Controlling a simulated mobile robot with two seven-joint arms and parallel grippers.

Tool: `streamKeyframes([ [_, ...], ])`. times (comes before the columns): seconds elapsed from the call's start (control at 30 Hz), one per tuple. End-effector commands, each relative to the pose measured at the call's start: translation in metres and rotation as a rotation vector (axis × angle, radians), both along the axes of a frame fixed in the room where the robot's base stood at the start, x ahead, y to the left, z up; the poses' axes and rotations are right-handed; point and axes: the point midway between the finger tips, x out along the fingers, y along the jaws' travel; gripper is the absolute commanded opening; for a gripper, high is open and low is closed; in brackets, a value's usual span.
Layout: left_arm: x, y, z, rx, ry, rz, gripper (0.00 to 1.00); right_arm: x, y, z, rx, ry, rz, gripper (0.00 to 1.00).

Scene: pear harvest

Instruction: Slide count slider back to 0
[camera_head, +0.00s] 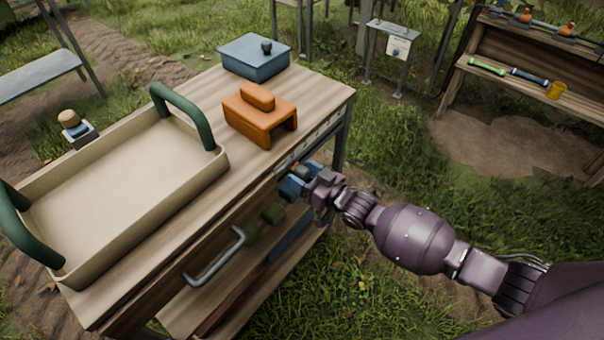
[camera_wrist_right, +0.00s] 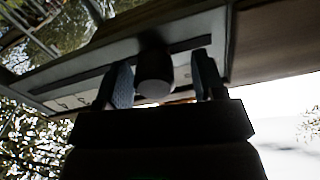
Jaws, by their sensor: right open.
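In the right wrist view the slider's dark rounded knob (camera_wrist_right: 154,74) sits in a slot on a pale plate (camera_wrist_right: 75,98) with small marks, too blurred to read. My right gripper (camera_head: 295,180) is at the table edge near the strip's nearer end. It is open, with one blue-padded finger on each side of the knob in the wrist view (camera_wrist_right: 165,82). Gaps show beside the knob. In the head view the gripper mostly hides the knob. My left gripper is not in view.
On the tabletop are a beige tray (camera_head: 219,153) with green handles, an orange handled block (camera_head: 250,122) and a blue lidded box (camera_head: 253,66). A metal drawer handle (camera_head: 216,258) sticks out below the gripper's left. Grass right of the table is open.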

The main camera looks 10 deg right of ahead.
Motion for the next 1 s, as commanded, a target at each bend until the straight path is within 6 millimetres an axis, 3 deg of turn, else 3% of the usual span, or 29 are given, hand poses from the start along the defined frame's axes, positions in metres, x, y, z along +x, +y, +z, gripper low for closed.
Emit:
streamKeyframes([
  [0.6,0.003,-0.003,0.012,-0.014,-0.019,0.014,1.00,-0.074,-0.058,0.000,-0.001,0.002,0.000,0.63],
  [1.0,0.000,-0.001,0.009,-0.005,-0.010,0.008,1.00,-0.084,-0.064,0.000,0.001,0.000,0.001,0.63],
])
